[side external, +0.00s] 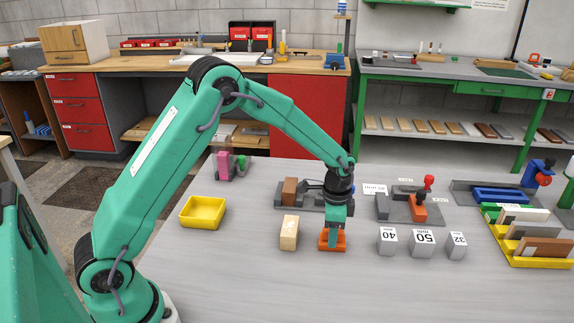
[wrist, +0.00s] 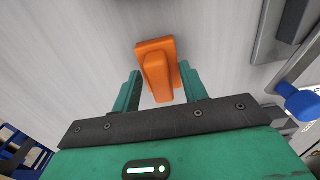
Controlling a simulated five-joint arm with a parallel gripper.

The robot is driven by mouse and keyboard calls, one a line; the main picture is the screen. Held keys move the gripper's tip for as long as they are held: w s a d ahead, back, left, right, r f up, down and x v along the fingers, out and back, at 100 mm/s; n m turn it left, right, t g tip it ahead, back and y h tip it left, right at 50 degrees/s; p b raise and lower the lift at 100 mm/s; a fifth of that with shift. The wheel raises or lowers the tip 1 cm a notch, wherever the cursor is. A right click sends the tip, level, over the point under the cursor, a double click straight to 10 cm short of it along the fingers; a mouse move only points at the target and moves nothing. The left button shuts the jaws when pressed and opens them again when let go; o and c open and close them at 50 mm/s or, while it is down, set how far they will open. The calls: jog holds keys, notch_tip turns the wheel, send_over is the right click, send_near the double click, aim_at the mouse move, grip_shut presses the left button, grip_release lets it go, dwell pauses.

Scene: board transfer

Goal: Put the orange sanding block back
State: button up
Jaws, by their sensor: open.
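The orange sanding block (side external: 332,243) lies on the grey table, with a raised ridge along its top. My gripper (side external: 334,228) points down right over it. In the wrist view the block (wrist: 155,47) shows between the two open fingers of my gripper (wrist: 160,72), with the ridge (wrist: 158,76) reaching in between them. Gaps show on both sides of the ridge, so the fingers do not grip it. In the side view my gripper hides part of the block's middle.
A wooden block (side external: 289,232) stands close on the left. Grey weights marked 40 (side external: 387,246), 50 (side external: 423,248) and 32 (side external: 457,250) stand on the right. Behind are a grey holder with a brown block (side external: 289,190) and a red-handled clamp (side external: 418,207). A yellow tray (side external: 203,212) sits left. The front table is clear.

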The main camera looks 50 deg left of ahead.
notch_tip(320, 180, up, 12)
jog(key=shift+r, duration=0.15)
dwell(0.6)
dwell(0.5)
jog(key=s+a+r+n+t, duration=0.3)
jog(key=s+r+n, duration=0.1)
jog(key=s+r, duration=0.8)
jog(key=s+f+n+t, duration=0.1)
jog(key=s+n, duration=0.1)
jog(key=s, duration=0.5)
jog(key=s+a+n+t, duration=0.1)
jog(key=s+n, duration=0.2)
jog(key=s, duration=0.4)
jog(key=shift+s+a+f+t, duration=0.25)
jog(key=shift+s+f+t, duration=0.05)
jog(key=shift+s+f, duration=0.1)
